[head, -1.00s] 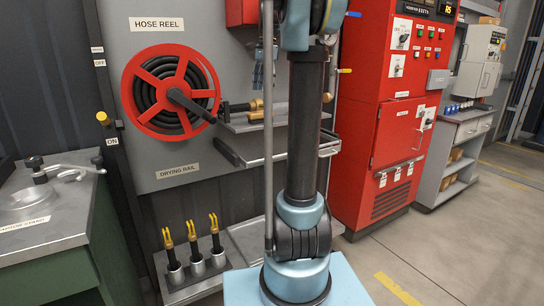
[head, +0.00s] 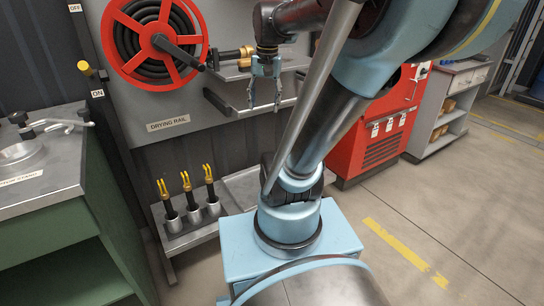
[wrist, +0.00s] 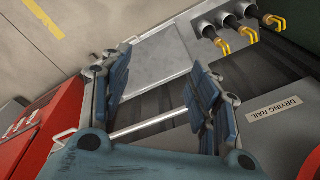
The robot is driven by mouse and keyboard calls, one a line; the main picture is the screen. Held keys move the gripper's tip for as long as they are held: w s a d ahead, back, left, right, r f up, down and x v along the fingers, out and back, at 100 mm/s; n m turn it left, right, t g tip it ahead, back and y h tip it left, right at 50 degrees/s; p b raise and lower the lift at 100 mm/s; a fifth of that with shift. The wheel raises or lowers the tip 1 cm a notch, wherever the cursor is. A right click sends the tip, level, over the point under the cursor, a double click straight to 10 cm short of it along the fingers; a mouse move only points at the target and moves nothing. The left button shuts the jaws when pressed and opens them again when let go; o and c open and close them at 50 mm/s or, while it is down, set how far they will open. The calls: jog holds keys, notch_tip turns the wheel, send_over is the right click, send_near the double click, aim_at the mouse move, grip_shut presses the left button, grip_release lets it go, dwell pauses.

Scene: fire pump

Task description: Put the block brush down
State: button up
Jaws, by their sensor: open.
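My gripper (head: 265,108) hangs in front of the wall panel, by the drying rail (head: 222,104), with its fingers pointing down. In the wrist view my gripper (wrist: 158,80) is open, its two blue fingers wide apart. Nothing is held between them; only a pale rail and the lower grey shelf (wrist: 160,65) show beyond. I cannot make out a block brush in either view. In the head view the visible part of the lower shelf (head: 246,186) is bare; my arm hides part of it.
Several yellow-topped black tools (head: 188,192) stand in metal cups left of the lower shelf. Above are a red hose reel (head: 155,42) and a small shelf with brass fittings (head: 232,54). A green bench (head: 50,235) stands left, a red cabinet (head: 375,135) right. Floor at right is clear.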

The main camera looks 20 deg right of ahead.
jog(key=s+f+n, duration=0.4)
jog(key=s+f, duration=0.6)
jog(key=f, duration=0.5)
jog(key=shift+s+n+t, duration=0.25)
jog(key=shift+n+t, duration=0.15)
jog(key=shift+o, duration=0.5)
